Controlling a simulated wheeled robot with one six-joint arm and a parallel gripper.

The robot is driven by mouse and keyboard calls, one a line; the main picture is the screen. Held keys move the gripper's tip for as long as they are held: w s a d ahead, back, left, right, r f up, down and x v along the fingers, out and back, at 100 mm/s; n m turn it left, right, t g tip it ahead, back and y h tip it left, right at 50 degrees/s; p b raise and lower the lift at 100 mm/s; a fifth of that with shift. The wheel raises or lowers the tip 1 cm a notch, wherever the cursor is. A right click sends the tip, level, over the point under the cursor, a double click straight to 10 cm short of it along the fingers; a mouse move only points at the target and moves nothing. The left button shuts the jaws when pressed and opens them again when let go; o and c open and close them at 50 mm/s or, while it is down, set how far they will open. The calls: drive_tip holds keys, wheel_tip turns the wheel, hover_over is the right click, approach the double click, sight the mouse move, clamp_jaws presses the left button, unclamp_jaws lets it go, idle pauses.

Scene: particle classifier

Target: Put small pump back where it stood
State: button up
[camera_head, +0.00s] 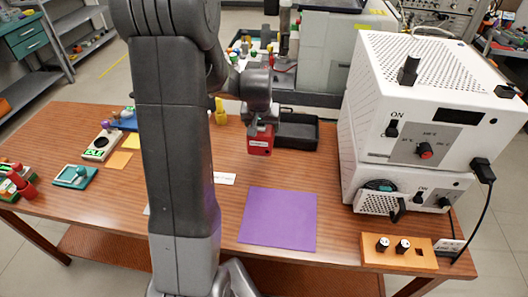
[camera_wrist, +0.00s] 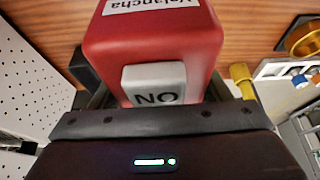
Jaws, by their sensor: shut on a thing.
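The small pump is a red box (camera_head: 260,143) with a white label and a light grey ON switch. My gripper (camera_head: 260,122) is above it in the head view and shut on it. In the wrist view the pump (camera_wrist: 190,38) fills the upper middle, with the dark jaws on both sides. The head view does not clearly show whether the pump's underside touches the wooden table (camera_head: 335,190). A flat purple mat (camera_head: 278,219) lies bare on the table, nearer than the pump.
A black open tray (camera_head: 297,132) is just right of the pump. Stacked white instruments (camera_head: 405,175) stand at the right, with an orange control box (camera_head: 400,251) in front. A yellow object (camera_head: 221,114) stands behind. Small devices and a teal tray (camera_head: 75,177) are at the left.

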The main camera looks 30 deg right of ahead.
sight(260, 130)
drive_tip(key=shift+f, duration=4.75)
drive_tip(key=shift+f, duration=0.2)
drive_tip(key=o, duration=1.6)
drive_tip(key=shift+s, duration=0.1)
drive_tip(key=shift+r, duration=0.15)
drive_tip(key=shift+a+r, duration=0.1)
drive_tip(key=shift+r, duration=0.15)
drive_tip(key=v, duration=1.1)
drive_tip(key=shift+s+a+r, duration=0.15)
drive_tip(key=shift+r, duration=0.05)
drive_tip(key=shift+f, duration=0.1)
